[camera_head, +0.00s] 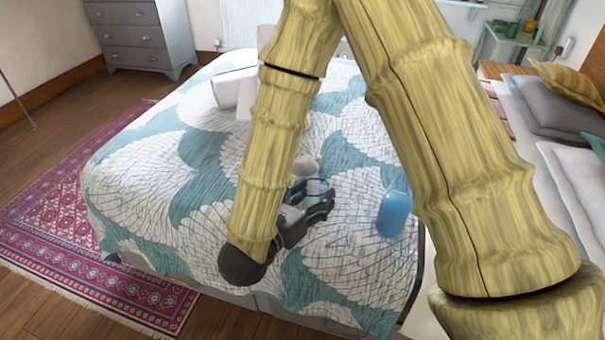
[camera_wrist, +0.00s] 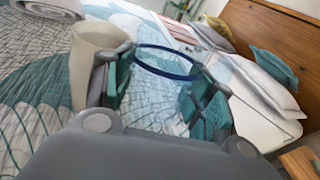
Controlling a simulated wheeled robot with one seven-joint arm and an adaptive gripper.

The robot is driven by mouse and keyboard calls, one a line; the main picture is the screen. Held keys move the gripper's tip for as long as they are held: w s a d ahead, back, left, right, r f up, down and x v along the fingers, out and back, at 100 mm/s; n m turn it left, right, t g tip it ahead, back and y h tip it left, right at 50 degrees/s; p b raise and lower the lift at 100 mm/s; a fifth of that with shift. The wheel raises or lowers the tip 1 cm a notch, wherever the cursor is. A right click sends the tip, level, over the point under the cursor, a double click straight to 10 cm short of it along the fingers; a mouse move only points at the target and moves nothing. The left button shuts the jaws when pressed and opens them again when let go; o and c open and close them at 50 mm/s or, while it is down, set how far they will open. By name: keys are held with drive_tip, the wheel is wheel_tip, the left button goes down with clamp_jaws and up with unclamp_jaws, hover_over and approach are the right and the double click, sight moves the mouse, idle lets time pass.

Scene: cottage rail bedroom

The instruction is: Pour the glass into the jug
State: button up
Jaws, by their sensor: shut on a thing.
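My gripper (camera_head: 318,207) is shut on a clear glass with a blue rim (camera_head: 317,187), above the bed. In the wrist view the glass rim (camera_wrist: 166,62) shows as a dark blue ring between the two fingers. The glass looks roughly upright; what is in it cannot be made out. A blue jug-like vessel (camera_head: 393,213) stands on the bed quilt to the right of my gripper, apart from it, partly beside my arm. I cannot make out a handle or spout on it.
A beige vessel (camera_wrist: 92,62) stands close to the left finger; it also shows behind the glass in the head view (camera_head: 304,165). White box-like things (camera_head: 232,88) lie farther back on the patterned quilt (camera_head: 180,200). Grey pillows (camera_head: 545,105) are at the right.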

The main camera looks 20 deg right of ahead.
drive_tip(key=shift+m+t+h, duration=0.5)
drive_tip(key=shift+m, duration=0.2)
drive_tip(key=shift+s+f+b, duration=0.25)
drive_tip(key=shift+f+b, duration=0.75)
drive_tip(key=shift+b, duration=2.55)
drive_tip(key=shift+s+f+b, duration=0.2)
drive_tip(key=shift+f+b, duration=0.75)
drive_tip(key=shift+b, duration=2.55)
drive_tip(key=shift+s+b, duration=0.1)
drive_tip(key=shift+b, duration=0.6)
drive_tip(key=shift+a, duration=0.15)
